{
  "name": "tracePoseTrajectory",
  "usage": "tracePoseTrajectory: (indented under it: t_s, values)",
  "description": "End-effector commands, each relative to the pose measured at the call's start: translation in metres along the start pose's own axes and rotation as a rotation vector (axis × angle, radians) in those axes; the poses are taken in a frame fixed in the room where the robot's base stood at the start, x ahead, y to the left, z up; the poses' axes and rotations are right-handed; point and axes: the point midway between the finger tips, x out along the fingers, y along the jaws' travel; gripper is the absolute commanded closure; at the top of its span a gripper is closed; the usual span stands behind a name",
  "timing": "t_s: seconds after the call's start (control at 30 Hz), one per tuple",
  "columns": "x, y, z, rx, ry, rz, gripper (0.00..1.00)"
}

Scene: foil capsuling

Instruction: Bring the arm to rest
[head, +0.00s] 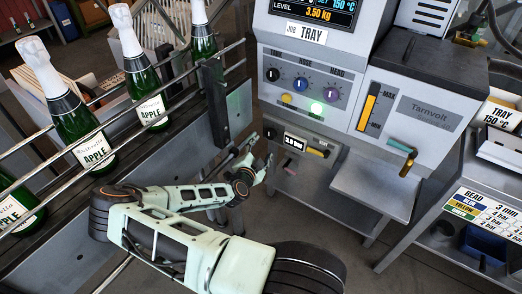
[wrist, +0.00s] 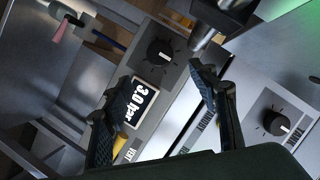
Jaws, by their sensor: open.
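My gripper (head: 262,154) is at the end of my pale green arm, in front of the lower part of the grey machine (head: 320,75). In the wrist view my gripper (wrist: 162,74) has its two black fingers apart, with nothing between them but the machine panel behind. A pressure display (wrist: 143,95) reading 3.0 bar and a black knob (wrist: 160,52) show between and beyond the fingers. The display also shows in the head view (head: 295,141), just right of the gripper. I cannot tell whether a fingertip touches the panel.
Green bottles (head: 78,120) with white foil tops stand behind the rails (head: 100,103) of a conveyor at the left. A metal shelf (head: 372,186) juts out at the machine's lower right. A side table with a bead chart (head: 488,208) stands at the far right.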

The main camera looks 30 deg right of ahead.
Motion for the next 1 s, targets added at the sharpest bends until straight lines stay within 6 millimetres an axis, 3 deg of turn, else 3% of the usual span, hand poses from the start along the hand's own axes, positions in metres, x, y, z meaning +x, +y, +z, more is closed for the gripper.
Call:
tracePoseTrajectory:
  t_s: [0.67, 0.83, 1.0]
  values:
    - [-0.005, -0.001, -0.001, 0.016, 0.003, 0.001, 0.46]
    - [-0.011, -0.013, -0.015, 0.219, 0.050, 0.012, 0.46]
    - [-0.026, -0.028, -0.046, 0.607, 0.154, 0.034, 0.46]
